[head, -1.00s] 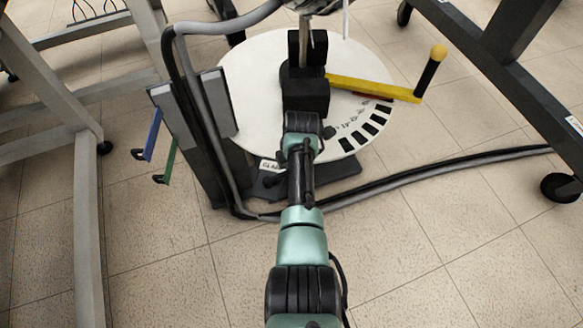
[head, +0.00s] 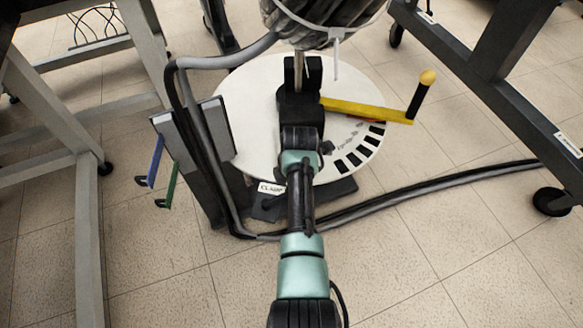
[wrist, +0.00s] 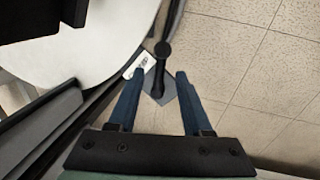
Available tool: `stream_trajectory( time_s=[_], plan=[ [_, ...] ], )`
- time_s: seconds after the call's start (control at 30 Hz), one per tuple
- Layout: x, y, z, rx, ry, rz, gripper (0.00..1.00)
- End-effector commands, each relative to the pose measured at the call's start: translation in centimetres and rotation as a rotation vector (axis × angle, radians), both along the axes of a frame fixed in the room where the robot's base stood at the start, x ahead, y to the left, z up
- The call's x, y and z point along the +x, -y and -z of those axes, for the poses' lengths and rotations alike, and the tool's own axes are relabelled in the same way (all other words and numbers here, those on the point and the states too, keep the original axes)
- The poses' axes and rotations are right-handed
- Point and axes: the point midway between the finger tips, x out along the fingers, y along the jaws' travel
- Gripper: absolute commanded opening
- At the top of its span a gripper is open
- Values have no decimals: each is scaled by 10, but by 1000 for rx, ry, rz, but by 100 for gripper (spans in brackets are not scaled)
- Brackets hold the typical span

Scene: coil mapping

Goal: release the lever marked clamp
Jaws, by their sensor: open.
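A white label reading CLAMP (head: 271,188) sits low on the stand, just left of my arm in the head view. The label also shows in the wrist view (wrist: 139,66). There a black lever with a rounded end (wrist: 162,50) stands beside it, over a grey plate (wrist: 160,92). My gripper (wrist: 155,73) is open, with its two blue fingers on either side of the lever's lower part in the picture. I cannot tell whether they touch it. In the head view my arm hides the fingers and most of the lever.
A round white disc (head: 250,95) with black marks carries a yellow arm with a black handle (head: 367,110). Blue (head: 155,160) and green (head: 171,185) levers hang at the left. A coil of cable (head: 325,22) hangs above. A cable (head: 430,187) crosses the floor.

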Motion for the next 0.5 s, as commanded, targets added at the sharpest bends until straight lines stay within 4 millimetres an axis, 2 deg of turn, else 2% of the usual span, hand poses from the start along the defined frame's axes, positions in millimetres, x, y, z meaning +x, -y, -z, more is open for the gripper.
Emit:
stream_trajectory(
  time_s=[0.03,0.2,0.33,0.5],
  plan=[
    [-2,1,-20,0,2,1,50],
    [-8,4,-52,0,2,0,50],
    [-12,4,-68,1,0,-1,50],
    [-14,5,-77,0,-1,-1,50]
  ],
)
